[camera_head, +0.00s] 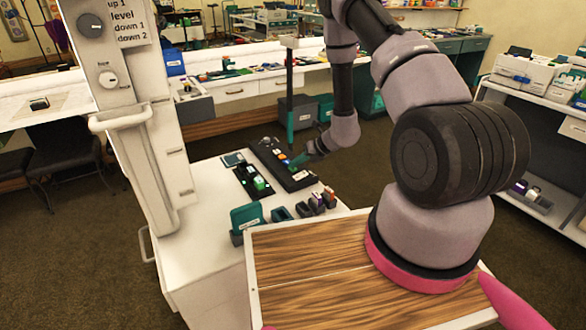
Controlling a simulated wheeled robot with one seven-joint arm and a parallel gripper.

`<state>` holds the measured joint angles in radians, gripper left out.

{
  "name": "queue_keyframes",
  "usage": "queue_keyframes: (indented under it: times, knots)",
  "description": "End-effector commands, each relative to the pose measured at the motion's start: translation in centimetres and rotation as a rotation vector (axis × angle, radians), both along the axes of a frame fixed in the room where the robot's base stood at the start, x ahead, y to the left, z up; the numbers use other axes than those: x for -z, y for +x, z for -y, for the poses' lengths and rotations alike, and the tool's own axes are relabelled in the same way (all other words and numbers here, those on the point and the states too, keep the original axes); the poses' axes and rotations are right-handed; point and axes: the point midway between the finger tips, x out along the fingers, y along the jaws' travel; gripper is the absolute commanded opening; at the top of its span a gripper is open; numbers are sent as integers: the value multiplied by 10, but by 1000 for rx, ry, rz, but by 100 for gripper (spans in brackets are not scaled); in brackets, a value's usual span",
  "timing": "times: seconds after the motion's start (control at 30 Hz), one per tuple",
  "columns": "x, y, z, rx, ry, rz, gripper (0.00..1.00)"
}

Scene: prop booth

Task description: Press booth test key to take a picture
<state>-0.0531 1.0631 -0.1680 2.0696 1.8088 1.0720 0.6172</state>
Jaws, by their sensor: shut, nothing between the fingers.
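My gripper (298,163) is teal and small in view. It reaches in from the right, low over a long black strip (268,154) on the white counter. It is shut, with nothing seen between the fingers. The strip carries small coloured pieces, including a white one (299,176) just below the gripper. I cannot tell whether the fingertips touch the strip. No label that reads as the booth test key is legible, so I cannot tell which piece it is.
A tall white panel (135,160) with knobs stands at left. A teal box (247,221) and small dark blocks (316,203) stand nearer. Brown floor is open behind.

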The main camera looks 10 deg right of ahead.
Motion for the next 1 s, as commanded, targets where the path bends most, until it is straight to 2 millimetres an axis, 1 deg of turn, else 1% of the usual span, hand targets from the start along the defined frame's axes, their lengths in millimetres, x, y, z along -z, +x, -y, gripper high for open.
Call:
queue_keyframes:
  times: [0.37,0.7,0.77,1.0]
  knots:
    - [-15,0,0,-1,-1,0,0]
    - [-18,0,0,-1,0,1,0]
    - [-22,0,0,-1,-1,2,0]
    - [-46,1,0,0,0,3,0]
